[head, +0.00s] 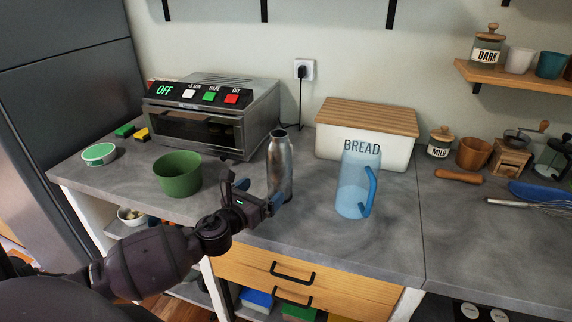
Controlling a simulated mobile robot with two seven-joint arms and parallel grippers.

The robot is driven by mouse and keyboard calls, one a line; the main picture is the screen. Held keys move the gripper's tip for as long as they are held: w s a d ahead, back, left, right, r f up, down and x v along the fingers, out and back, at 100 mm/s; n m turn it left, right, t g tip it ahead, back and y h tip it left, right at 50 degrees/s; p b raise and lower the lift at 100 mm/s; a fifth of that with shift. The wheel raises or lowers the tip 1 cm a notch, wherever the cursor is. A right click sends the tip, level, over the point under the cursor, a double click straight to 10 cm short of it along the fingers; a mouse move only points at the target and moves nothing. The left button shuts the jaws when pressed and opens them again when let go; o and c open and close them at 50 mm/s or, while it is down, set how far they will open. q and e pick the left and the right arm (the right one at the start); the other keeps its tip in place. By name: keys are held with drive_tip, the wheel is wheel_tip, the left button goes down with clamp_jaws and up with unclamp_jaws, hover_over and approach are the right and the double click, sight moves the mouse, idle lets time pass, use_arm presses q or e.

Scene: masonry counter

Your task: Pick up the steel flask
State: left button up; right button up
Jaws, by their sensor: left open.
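The steel flask (280,160) stands upright on the grey counter (318,235), in front of the right side of the toaster oven. It is a tall silver bottle with a narrower neck. My left gripper (260,192) is open, just in front and to the left of the flask's lower part. One finger overlaps the flask's base in the picture; I cannot tell whether it touches. Nothing shows held between the fingers. My right gripper is not in view.
A green bowl (178,176) stands left of the flask, and a blue translucent pitcher (351,188) stands to its right. The toaster oven (210,118) and bread box (365,145) are behind. The counter between flask and pitcher is clear.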

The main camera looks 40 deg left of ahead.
sight(274, 179)
use_arm(q)
drive_tip(key=w, duration=0.4)
drive_tip(key=shift+w+a, duration=0.1)
drive_tip(key=shift+w, duration=0.1)
drive_tip(key=shift+w+a+r, duration=0.1)
drive_tip(key=shift+w+a, duration=0.1)
drive_tip(key=shift+w, duration=1.15)
drive_tip(key=shift+w+a+r, duration=0.1)
drive_tip(key=shift+w+a, duration=0.1)
drive_tip(key=shift+w, duration=1.15)
